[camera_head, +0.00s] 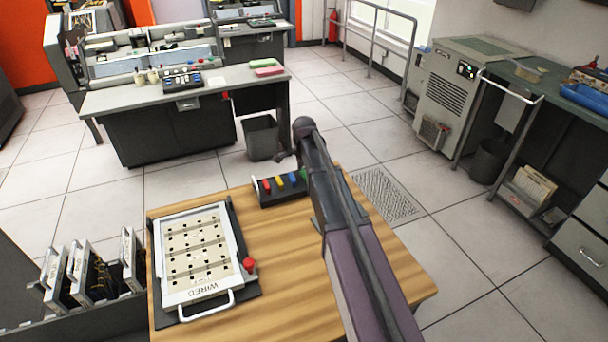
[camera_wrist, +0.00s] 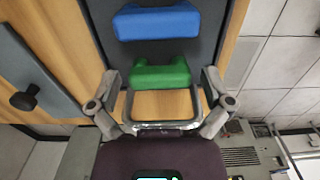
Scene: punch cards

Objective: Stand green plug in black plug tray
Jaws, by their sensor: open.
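The green plug (camera_wrist: 160,74) is in the lower middle of the wrist view, at the near end of the black plug tray (camera_wrist: 207,40). My open gripper (camera_wrist: 161,80) has one finger on each side of the green plug, with gaps on both sides. In the head view the black plug tray (camera_head: 265,201) is at the table's far edge, with red, yellow and blue plugs in a row. The green plug (camera_head: 304,174) is partly hidden there by my arm. I cannot tell whether it is seated. My gripper is mostly hidden in the head view.
The blue plug (camera_wrist: 158,22) is close beyond the green one. A panel marked WIRED (camera_head: 200,250) with a red knob (camera_head: 249,265) lies on the left of the wooden table (camera_head: 290,265). Racked panels (camera_head: 95,268) stand left of the table. Table space between panel and arm is clear.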

